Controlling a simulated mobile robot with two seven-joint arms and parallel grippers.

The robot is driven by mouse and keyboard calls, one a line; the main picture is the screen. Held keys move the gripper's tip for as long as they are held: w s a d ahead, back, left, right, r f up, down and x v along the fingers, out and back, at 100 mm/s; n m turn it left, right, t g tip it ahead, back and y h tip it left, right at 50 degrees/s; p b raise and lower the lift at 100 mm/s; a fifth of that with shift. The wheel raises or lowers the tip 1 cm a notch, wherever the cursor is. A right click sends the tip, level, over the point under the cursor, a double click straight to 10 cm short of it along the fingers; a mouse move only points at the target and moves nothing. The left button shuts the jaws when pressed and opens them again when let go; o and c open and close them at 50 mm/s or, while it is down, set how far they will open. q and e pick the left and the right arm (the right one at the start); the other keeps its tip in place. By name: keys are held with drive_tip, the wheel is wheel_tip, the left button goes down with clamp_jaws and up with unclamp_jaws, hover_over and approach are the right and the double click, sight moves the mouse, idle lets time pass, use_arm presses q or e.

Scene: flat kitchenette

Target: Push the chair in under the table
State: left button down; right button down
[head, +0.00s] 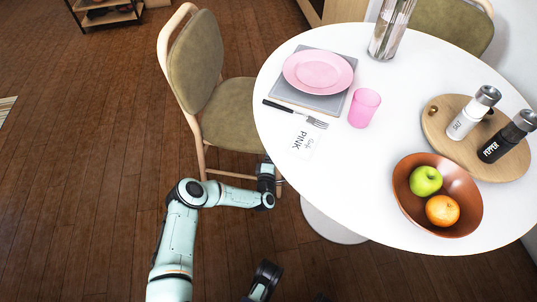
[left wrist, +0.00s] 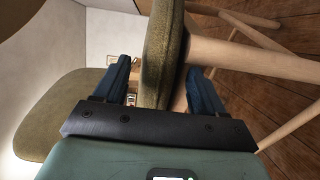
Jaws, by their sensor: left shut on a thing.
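The chair (head: 228,112) has an olive seat and backrest on a pale wooden frame. It stands upright at the left of the white round table (head: 345,200). The right edge of its seat is hidden by the tabletop; its backrest is well clear of the rim. My left gripper (head: 268,178) is low at the table's left rim, by the seat's near side. In the left wrist view its fingers (left wrist: 165,85) are on both sides of the olive seat edge (left wrist: 160,55), shut on it. A dark part of mine at the bottom of the head view may be my right gripper (head: 264,278).
The table holds a pink plate (head: 318,70), pink cup (head: 364,107), fork (head: 300,114), glass vase (head: 391,30), fruit bowl (head: 450,222) and a wooden board (head: 445,130) with shakers. The table's round base (head: 333,228) stands below.

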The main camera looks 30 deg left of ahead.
use_arm(q)
drive_tip(key=shift+w+d+h, duration=0.15)
drive_tip(key=shift+w+d, duration=0.15)
drive_tip(key=shift+d, duration=0.2)
drive_tip(key=shift+w+d+h, duration=0.15)
drive_tip(key=shift+w+d, duration=0.1)
drive_tip(key=shift+d, duration=0.2)
use_arm(e)
drive_tip(key=shift+w+d, duration=0.2)
drive_tip(key=shift+d, duration=0.05)
use_arm(q)
unclamp_jaws()
drive_tip(key=shift+a+r, duration=0.1)
drive_tip(key=shift+a, duration=0.25)
drive_tip(key=shift+s, duration=0.1)
drive_tip(key=p+v, duration=0.4)
drive_tip(key=v, duration=0.9)
drive_tip(key=shift+f+p, duration=0.25)
drive_tip(key=shift+p, duration=0.05)
use_arm(e)
drive_tip(key=w+a+r+t, duration=0.1)
drive_tip(key=w+r+t, duration=0.2)
drive_tip(key=w, duration=0.6)
wheel_tip(320, 180, up, 3)
drive_tip(key=shift+f+n, duration=0.2)
drive_tip(key=shift+n, duration=0.1)
